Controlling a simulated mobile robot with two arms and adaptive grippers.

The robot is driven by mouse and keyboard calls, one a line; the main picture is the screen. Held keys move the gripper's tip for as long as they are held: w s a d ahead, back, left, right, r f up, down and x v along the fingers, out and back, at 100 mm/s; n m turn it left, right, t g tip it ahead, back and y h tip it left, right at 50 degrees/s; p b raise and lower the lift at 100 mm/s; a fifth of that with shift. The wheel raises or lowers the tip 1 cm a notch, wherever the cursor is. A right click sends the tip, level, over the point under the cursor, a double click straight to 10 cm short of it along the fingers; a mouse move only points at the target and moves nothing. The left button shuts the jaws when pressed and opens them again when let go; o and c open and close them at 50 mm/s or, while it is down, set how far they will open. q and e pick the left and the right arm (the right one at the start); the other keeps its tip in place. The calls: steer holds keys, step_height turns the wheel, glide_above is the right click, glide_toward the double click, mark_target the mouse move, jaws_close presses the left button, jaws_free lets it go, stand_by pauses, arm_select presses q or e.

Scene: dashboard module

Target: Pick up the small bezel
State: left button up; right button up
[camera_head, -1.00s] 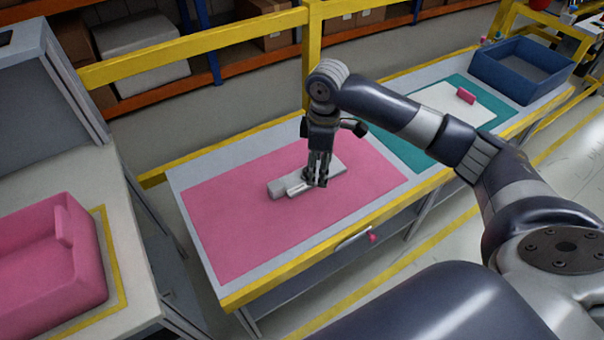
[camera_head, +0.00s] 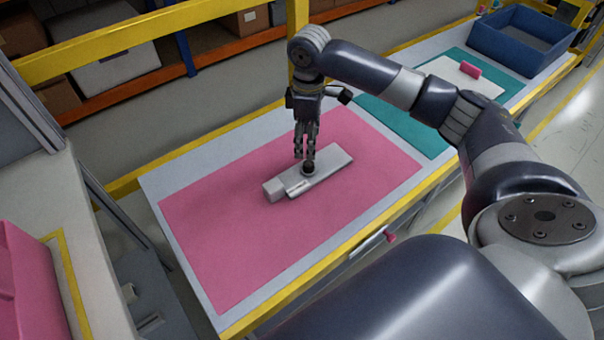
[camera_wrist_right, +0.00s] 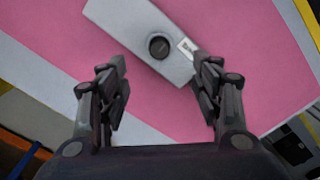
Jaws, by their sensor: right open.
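A long light-grey part (camera_head: 328,164) lies on the pink mat. A small dark round piece (camera_head: 308,168) sits on its top; it also shows in the right wrist view (camera_wrist_right: 159,47). It may be the small bezel, but I cannot tell for sure. A pale strip (camera_head: 297,188) with a small label lies along the part's near side. My right gripper (camera_head: 306,156) points down just above the dark piece. In the right wrist view its fingers (camera_wrist_right: 160,88) are spread and empty, with the dark piece ahead of the gap. My left gripper is not in view.
The pink mat (camera_head: 230,240) is otherwise clear on the yellow-edged table. A teal mat (camera_head: 420,135) with a white sheet and a pink block (camera_head: 470,70) lies to the right, before a blue bin (camera_head: 520,45). A pink bin (camera_head: 25,290) stands at left. A yellow rail runs behind.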

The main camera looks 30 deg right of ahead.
mark_target(308, 163)
steer(key=f, duration=0.3)
steer(key=shift+s+f, duration=0.25)
steer(key=shift+f, duration=0.15)
steer(key=shift+w+d+f, duration=0.1)
steer(key=shift+w+f, duration=0.05)
steer(key=shift+f, duration=2.9)
steer(key=c, duration=1.3)
steer(key=shift+r, duration=0.1)
